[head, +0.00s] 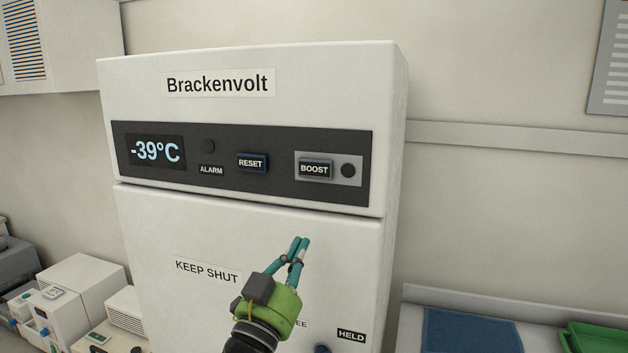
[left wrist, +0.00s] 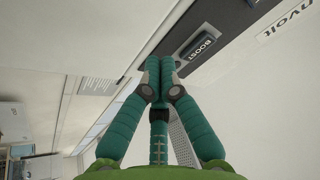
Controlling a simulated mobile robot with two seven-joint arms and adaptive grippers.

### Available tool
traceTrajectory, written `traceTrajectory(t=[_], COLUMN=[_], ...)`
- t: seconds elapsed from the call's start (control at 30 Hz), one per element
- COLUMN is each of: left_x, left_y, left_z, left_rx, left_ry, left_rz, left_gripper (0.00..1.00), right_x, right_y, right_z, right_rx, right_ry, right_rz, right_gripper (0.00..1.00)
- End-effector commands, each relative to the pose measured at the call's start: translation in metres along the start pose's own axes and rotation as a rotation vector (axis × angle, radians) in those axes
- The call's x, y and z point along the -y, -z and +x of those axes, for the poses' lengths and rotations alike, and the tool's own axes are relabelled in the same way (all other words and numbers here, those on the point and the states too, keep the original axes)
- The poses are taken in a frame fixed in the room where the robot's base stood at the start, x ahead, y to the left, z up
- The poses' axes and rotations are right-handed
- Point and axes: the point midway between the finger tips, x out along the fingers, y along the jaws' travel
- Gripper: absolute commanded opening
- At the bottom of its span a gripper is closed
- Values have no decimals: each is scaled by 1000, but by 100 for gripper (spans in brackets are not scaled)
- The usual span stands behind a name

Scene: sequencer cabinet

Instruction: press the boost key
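The boost key (head: 315,168) is a dark key marked BOOST, set in a light grey plate at the right of the black control panel (head: 240,186). A round dark lamp (head: 348,170) sits just right of it. The key also shows in the left wrist view (left wrist: 199,44), just beyond and right of my fingertips. My left gripper (head: 300,242) has teal fingers and is below the key, in front of the cabinet door. Its fingertips are together with nothing between them, as the left wrist view (left wrist: 160,66) shows. It is apart from the key. My right gripper is not in view.
The white Brackenvolt cabinet (head: 250,120) has a display reading -39°C (head: 155,151), an ALARM lamp (head: 208,145) and a blue-edged RESET key (head: 251,162) left of BOOST. White instruments (head: 85,285) stand at lower left. A blue mat (head: 470,330) and green tray (head: 595,338) lie at lower right.

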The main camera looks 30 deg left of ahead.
Motion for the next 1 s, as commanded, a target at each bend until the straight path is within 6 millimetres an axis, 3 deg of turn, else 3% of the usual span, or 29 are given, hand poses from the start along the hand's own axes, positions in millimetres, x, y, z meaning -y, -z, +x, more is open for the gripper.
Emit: traceTrajectory(t=[0.1,0.2,0.37,0.53,0.83,1.0], left_x=[25,39,51,54,53,50], left_y=[47,76,103,110,108,102], left_z=[5,4,1,0,0,10], left_rx=[-156,-253,-344,-368,-366,-368], left_ry=[56,90,121,130,128,128], left_rz=[37,64,91,99,98,99], left_gripper=[0,0,0,0,0,0], right_x=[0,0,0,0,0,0], right_y=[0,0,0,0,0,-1], right_z=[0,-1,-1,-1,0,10], right_rx=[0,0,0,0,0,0], right_ry=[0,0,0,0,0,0], right_rz=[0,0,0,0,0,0], right_gripper=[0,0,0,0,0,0])
